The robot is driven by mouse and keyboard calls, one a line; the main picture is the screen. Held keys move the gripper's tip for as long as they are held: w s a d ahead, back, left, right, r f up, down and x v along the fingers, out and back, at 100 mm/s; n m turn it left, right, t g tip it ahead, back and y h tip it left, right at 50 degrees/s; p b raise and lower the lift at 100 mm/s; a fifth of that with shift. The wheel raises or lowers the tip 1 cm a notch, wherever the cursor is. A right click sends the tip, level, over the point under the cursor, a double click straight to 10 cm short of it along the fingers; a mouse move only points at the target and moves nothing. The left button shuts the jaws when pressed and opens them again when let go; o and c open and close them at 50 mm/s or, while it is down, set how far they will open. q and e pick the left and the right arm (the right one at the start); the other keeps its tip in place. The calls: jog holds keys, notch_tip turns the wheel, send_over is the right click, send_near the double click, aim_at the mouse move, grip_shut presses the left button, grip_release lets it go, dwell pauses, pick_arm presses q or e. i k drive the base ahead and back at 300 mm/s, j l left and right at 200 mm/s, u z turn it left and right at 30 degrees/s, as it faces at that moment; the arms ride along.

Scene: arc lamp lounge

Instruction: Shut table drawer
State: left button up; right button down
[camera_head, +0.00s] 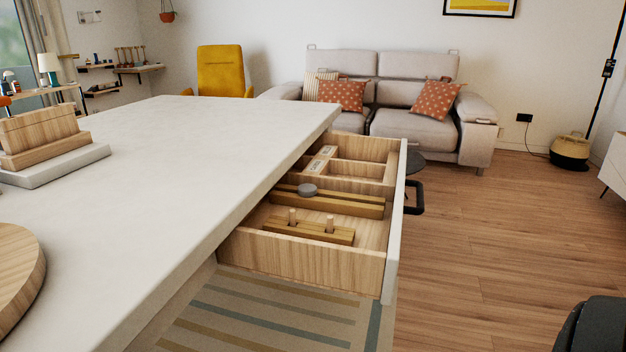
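The table drawer (305,266) is pulled out from the right side of the white-topped table (190,165). Its light front panel (397,225) faces right, with a clear gap between it and the table edge. Wooden dividers, a wooden block with two pegs (308,229), a long wooden piece with a round grey knob (308,190) and small labelled pieces (320,159) lie inside the drawer. Neither of my grippers can be made out. A dark rounded shape at the lower right corner may be part of my arm.
Stacked wooden boxes (40,130) and a round wooden board (14,270) stand on the table at left. A grey sofa (415,120) and a yellow chair (221,70) stand behind. A striped rug (270,318) lies below.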

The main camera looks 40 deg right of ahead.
aim_at(343, 188)
jog(key=k+l+z, duration=0.1)
jog(key=z, duration=0.35)
jog(key=l+z, duration=0.45)
jog(key=k+l+z, duration=0.1)
jog(key=z, duration=0.35)
